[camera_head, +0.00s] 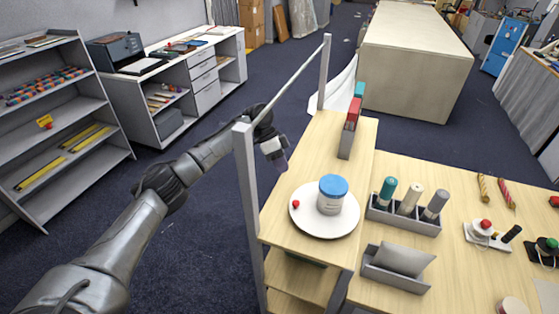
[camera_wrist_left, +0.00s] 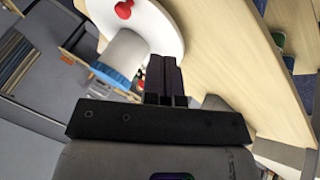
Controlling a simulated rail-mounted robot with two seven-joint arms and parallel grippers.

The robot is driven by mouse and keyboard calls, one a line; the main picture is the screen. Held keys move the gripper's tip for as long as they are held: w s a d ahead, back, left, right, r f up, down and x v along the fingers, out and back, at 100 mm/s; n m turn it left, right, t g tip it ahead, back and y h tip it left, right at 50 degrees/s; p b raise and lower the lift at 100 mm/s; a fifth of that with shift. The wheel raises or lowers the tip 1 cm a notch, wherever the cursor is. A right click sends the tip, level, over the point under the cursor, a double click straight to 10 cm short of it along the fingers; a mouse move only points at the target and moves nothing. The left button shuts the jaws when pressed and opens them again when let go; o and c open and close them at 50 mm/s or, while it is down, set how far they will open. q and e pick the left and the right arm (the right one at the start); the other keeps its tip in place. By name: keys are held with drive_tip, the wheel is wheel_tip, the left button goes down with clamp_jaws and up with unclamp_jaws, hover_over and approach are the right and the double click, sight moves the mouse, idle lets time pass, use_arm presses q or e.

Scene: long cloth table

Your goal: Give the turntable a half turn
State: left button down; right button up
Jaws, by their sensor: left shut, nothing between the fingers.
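The white round turntable (camera_head: 325,224) lies on the wooden shelf top. A white jar with a blue lid (camera_head: 332,194) stands upright on it, near its middle. A small red knob (camera_head: 295,203) sits near the turntable's left rim. In the left wrist view the turntable (camera_wrist_left: 165,22), the red knob (camera_wrist_left: 124,9) and the blue-lidded jar (camera_wrist_left: 118,62) show at the upper left. My left gripper (camera_head: 282,162) is shut and empty, behind and left of the turntable, apart from it. Its closed fingers (camera_wrist_left: 165,75) point toward the turntable's edge. My right gripper is not in view.
A grey rail frame (camera_head: 245,190) stands along the shelf's left side, close to my left arm. A narrow holder with red and teal items (camera_head: 346,140) stands behind the turntable. A grey tray of bottles (camera_head: 403,221) and a grey holder (camera_head: 396,277) stand to the right.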

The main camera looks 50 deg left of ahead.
sight(292, 201)
use_arm(q)
drive_tip(key=p+x, duration=0.1)
drive_tip(key=x, duration=0.4)
drive_tip(key=shift+d, duration=0.1)
drive_tip(key=shift+s+d+f+p, duration=0.25)
drive_tip(key=shift+s+d, duration=0.05)
drive_tip(key=shift+d, duration=0.25)
drive_tip(key=shift+s+d+f+p, duration=0.25)
drive_tip(key=shift+s+d, duration=0.1)
drive_tip(key=shift+d, duration=0.25)
drive_tip(key=shift+s+d+f, duration=0.2)
drive_tip(key=shift+s+d, duration=0.1)
drive_tip(key=shift+d, duration=0.35)
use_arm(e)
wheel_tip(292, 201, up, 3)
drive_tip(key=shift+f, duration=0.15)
use_arm(q)
drive_tip(key=shift+d+p, duration=0.1)
drive_tip(key=shift+p, duration=0.2)
